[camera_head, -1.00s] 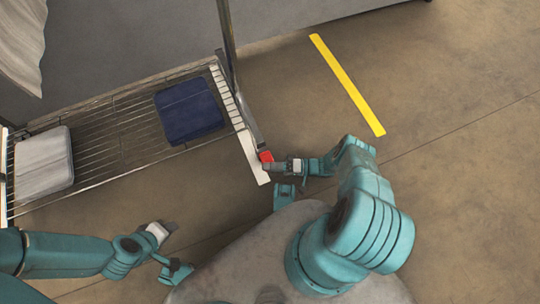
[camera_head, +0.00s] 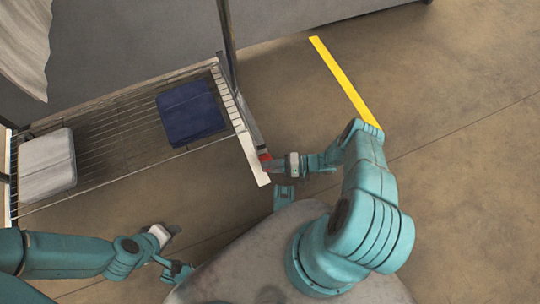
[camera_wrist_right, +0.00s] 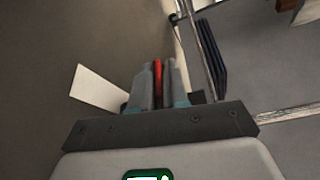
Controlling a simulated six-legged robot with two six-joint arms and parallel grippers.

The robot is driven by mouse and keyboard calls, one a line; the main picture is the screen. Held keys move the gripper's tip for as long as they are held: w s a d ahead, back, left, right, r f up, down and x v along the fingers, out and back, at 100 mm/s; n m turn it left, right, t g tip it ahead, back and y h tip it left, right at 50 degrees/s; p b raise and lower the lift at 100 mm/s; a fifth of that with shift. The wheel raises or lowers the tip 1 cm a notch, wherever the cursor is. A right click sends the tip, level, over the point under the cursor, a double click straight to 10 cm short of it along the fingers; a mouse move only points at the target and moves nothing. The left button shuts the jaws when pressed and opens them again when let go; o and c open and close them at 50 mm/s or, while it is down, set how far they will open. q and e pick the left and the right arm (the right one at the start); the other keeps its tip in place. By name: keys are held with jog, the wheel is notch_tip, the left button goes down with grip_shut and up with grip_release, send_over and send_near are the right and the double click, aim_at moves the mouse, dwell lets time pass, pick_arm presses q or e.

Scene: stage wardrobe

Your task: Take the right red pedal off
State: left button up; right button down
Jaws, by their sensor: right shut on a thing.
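The red pedal (camera_head: 265,157) is at the right end of the wire rack, by the foot of its upright post. Only a small piece of it shows in the head view. In the right wrist view the red pedal (camera_wrist_right: 158,75) is a narrow strip between the two fingers. My right gripper (camera_head: 271,165) is shut on it, and its fingers (camera_wrist_right: 157,78) cover most of it. Whether the pedal is still joined to the rack cannot be seen. My left gripper (camera_head: 172,230) is at the lower left, away from the rack, and its jaws are unclear.
The wire rack (camera_head: 110,139) carries a folded dark blue cloth (camera_head: 191,111) and a folded grey-white cloth (camera_head: 47,166). A white strip (camera_head: 254,160) edges its right end. A pale drape (camera_head: 26,40) hangs at upper left. Floor right of the rack is clear, with a yellow line (camera_head: 345,80).

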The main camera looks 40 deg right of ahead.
dwell(0.3)
jog(key=c, duration=1.2)
grip_release()
jog(key=v, duration=1.6)
jog(key=shift+s, duration=0.15)
